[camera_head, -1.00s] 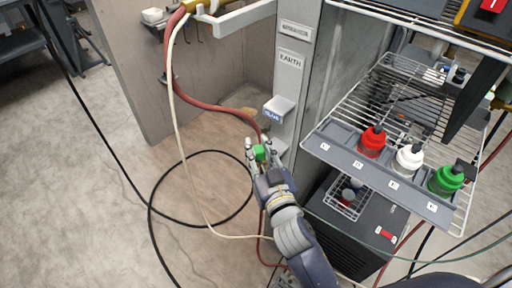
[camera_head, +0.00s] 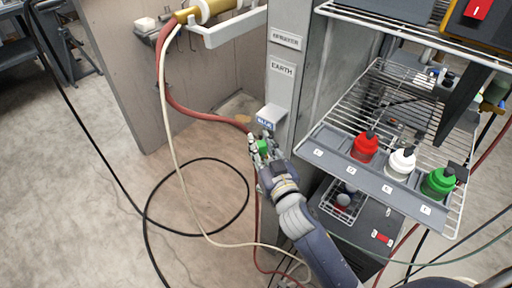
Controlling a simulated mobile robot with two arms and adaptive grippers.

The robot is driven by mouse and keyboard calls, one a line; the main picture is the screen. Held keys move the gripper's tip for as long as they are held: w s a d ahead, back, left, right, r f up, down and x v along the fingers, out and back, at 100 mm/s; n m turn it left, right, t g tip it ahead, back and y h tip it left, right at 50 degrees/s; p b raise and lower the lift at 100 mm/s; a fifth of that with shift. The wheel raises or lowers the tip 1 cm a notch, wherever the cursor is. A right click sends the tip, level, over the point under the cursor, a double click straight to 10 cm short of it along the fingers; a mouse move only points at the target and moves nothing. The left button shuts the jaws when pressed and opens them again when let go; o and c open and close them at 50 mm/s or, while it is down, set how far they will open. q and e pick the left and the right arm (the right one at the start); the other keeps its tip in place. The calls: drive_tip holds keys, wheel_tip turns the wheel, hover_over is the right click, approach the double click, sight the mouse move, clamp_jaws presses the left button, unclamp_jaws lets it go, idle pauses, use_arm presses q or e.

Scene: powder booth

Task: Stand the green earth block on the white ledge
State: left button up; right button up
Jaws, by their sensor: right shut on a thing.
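The green earth block (camera_head: 263,147) is small and sits between the fingers of my right gripper (camera_head: 262,146). The gripper is shut on it. The white ledge (camera_head: 272,114) juts from the grey post, under the label EARTH (camera_head: 283,69), with a blue-lettered tag on its front. The block and gripper show just below the ledge and slightly left of it, close to it in the picture. I cannot tell the exact gap. The fingers hide part of the block. My left gripper is out of view.
A wire shelf (camera_head: 383,95) to the right holds red (camera_head: 365,147), white (camera_head: 401,164) and green (camera_head: 438,182) bottles. A red hose (camera_head: 203,115) and a pale cable (camera_head: 172,150) hang left of the ledge. Black cable loops lie on the floor.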

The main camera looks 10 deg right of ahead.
drive_tip(key=shift+w+d+f, duration=0.15)
drive_tip(key=shift+w+d, duration=1)
drive_tip(key=shift+d, duration=0.3)
drive_tip(key=shift+d+f+b, duration=0.1)
drive_tip(key=shift+f+b, duration=0.95)
drive_tip(key=shift+f, duration=0.15)
drive_tip(key=shift+f, duration=0.3)
drive_tip(key=o, duration=1)
